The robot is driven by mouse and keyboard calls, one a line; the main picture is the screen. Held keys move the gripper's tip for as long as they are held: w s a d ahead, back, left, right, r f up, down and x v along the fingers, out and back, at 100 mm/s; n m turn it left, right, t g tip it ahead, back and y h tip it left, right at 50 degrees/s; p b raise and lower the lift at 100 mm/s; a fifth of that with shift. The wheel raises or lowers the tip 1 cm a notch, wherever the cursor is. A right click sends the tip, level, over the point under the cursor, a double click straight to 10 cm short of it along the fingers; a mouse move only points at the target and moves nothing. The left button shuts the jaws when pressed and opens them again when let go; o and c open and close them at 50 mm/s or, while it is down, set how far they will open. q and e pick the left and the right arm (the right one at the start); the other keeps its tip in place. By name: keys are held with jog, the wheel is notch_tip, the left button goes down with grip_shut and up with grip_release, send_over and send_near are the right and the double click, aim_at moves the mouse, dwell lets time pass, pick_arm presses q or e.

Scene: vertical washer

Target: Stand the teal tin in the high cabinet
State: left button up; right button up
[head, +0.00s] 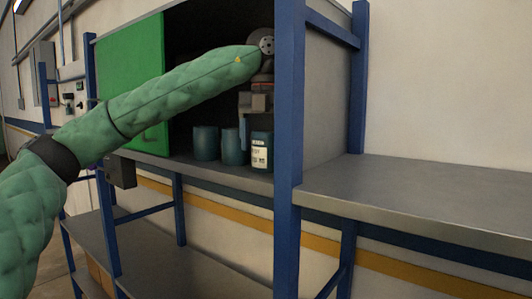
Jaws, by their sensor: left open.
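The high cabinet (325,112) is a grey box in a blue frame, with its green door (130,85) standing open at the left. Inside, a teal tin with a white label (262,152) stands upright at the right, near the front blue post. Two plain teal tins, one in the middle (231,147) and one at the left (206,143), stand beside it. My left gripper (257,119) is open inside the cabinet, just above the labelled tin. I cannot tell whether the fingers touch it. My right gripper is out of view.
The front blue post (289,110) is close to the right of my left gripper. A bare grey shelf (430,190) extends to the right. A lower shelf (190,272) is below the cabinet. A dark box (120,172) hangs at the left post.

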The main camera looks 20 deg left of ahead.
pick_arm(q)
jog(key=shift+r+b, duration=0.75)
jog(key=shift+r, duration=1.55)
